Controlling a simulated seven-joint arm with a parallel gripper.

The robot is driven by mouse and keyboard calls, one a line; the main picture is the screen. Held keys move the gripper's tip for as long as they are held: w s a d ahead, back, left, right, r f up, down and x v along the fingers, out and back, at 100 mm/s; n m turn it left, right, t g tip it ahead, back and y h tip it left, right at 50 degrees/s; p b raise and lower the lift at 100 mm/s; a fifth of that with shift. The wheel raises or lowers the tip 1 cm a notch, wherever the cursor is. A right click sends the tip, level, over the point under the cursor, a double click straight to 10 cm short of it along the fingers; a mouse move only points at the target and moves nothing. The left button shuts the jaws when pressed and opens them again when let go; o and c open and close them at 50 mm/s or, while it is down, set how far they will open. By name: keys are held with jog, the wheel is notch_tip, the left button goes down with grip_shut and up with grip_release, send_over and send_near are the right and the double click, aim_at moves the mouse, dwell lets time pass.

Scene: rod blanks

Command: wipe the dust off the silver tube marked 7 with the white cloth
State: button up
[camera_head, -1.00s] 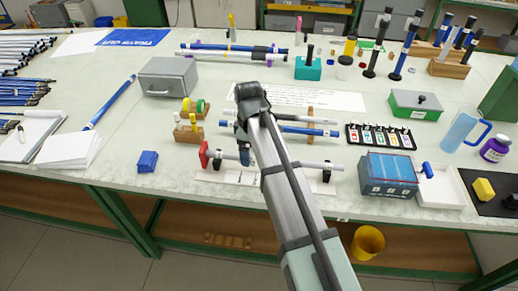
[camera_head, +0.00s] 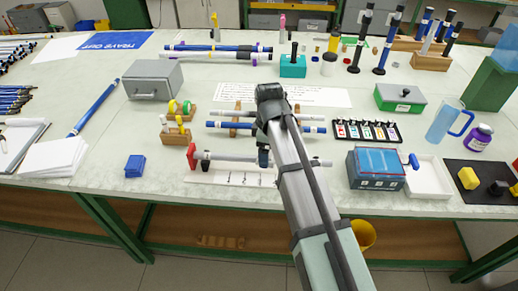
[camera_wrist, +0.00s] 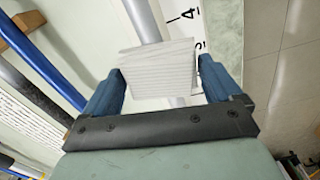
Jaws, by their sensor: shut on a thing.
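A silver tube (camera_head: 228,157) lies level on a fixture with a red end piece (camera_head: 192,155), at the front of the bench. I cannot read a 7 on it. My gripper (camera_head: 263,157) is over the tube's middle. In the wrist view, my gripper (camera_wrist: 158,82) is shut on the white cloth (camera_wrist: 160,68), a folded ribbed pad between its blue fingers. The cloth lies across the tube (camera_wrist: 141,20) and hides part of it. I cannot tell whether it presses on the tube. No dust can be made out.
A white marked strip (camera_head: 235,179) lies under the tube. A blue-banded tube (camera_head: 312,128) rests on wooden supports just behind. A blue-lidded box (camera_head: 376,169) stands to the right, a blue block (camera_head: 135,166) to the left. The bench's front edge is close.

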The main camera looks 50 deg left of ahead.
jog(key=shift+w+d, duration=1.65)
jog(key=shift+d, duration=0.05)
jog(key=shift+s+a, duration=4.85)
jog(key=shift+a, duration=0.1)
notch_tip(320, 180, up, 8)
jog(key=shift+d+r, duration=0.1)
